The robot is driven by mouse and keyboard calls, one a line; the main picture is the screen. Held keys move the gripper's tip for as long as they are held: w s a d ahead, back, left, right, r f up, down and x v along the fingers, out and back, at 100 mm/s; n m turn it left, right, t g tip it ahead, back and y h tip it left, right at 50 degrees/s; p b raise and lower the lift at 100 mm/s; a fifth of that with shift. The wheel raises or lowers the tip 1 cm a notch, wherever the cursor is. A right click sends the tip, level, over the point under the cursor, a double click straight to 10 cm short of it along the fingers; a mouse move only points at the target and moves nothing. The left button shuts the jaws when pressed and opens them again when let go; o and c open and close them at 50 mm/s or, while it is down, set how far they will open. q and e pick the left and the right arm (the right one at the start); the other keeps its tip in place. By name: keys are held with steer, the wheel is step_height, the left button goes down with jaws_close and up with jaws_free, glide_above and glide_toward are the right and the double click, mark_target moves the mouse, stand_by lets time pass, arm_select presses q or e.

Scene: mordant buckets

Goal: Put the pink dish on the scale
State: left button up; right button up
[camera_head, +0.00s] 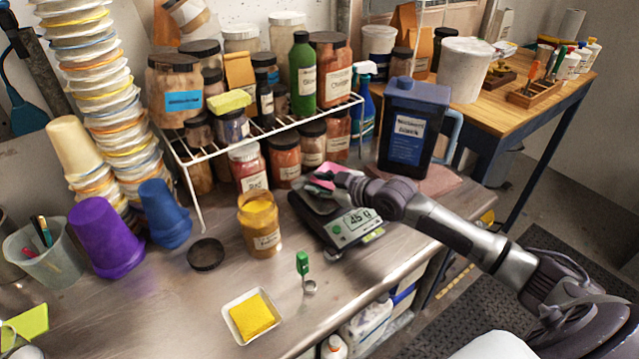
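The pink dish (337,171) is at the back of the scale, over its weighing plate. It is partly hidden by my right gripper (328,182), whose arm comes in from the right. The gripper's fingers are at the dish, but they are small and dark, so I cannot tell whether they are closed on it. I also cannot tell whether the dish rests on the plate. My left gripper is not in view.
A wire rack (196,157) with several jars stands behind. A jar of yellow powder (260,232) stands left of the scale, a dark jug (408,125) behind right. A white dish with yellow powder (231,323) and a small green-handled tool (302,263) are in front.

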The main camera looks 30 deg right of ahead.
steer(key=shift+r, duration=0.1)
steer(key=shift+s+d, duration=0.1)
steer(key=shift+s, duration=0.1)
steer(key=v, duration=1)
steer(key=shift+b, duration=0.35)
steer(key=shift+v, duration=0.85)
